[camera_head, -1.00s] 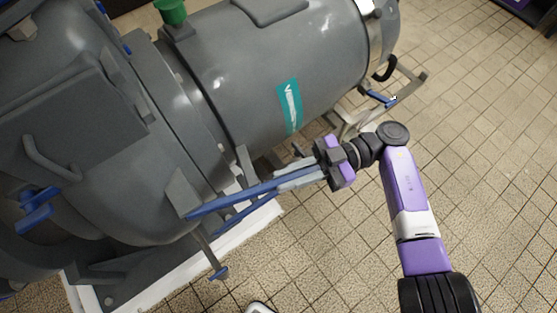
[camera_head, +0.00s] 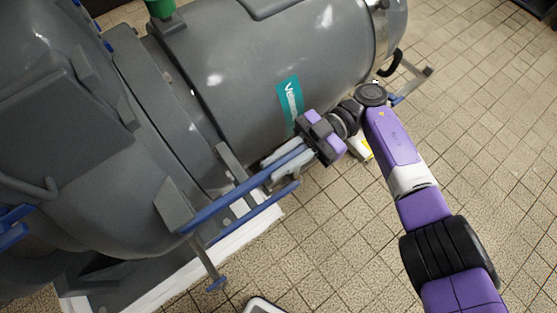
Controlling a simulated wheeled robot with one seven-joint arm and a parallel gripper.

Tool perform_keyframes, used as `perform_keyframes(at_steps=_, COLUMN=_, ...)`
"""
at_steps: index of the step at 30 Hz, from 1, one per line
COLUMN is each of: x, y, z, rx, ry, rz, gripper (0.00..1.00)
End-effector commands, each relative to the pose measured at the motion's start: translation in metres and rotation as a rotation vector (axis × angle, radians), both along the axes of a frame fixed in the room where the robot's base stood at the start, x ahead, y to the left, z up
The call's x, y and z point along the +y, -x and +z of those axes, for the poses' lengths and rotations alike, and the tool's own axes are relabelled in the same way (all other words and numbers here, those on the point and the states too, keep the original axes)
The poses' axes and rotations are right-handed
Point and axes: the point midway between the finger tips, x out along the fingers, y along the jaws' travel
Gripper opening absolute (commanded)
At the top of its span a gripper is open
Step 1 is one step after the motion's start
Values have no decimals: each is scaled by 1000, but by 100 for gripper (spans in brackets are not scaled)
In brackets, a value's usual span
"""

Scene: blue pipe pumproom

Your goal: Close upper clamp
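The upper clamp's long blue handle (camera_head: 225,201) runs from a bracket on the grey vessel's flange up and right to my gripper. A second blue bar (camera_head: 258,210) lies just below it, roughly parallel. My gripper (camera_head: 280,158) has purple and black housing and pale grey fingers. It is at the free end of the upper handle. One finger shows along the handle's upper side, and the handle passes into the grip. The fingers appear shut on the handle.
The large grey vessel (camera_head: 270,70) with a teal label (camera_head: 289,103) stands close behind my gripper. A white base edge (camera_head: 165,287) runs under the vessel. Tiled floor (camera_head: 340,255) is open at the lower right.

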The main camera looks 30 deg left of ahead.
Motion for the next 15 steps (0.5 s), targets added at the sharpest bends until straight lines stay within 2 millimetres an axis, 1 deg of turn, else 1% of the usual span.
perform_keyframes(at_steps=1, x=0, y=0, z=-1, rx=-1, ry=3, rz=0, gripper=22)
perform_keyframes(at_steps=3, x=0, y=0, z=-1, rx=-1, ry=3, rz=0, gripper=36)
perform_keyframes(at_steps=4, x=0, y=0, z=-1, rx=-1, ry=3, rz=0, gripper=38)
perform_keyframes(at_steps=15, x=0, y=-2, z=-1, rx=-1, ry=0, rz=0, gripper=38)
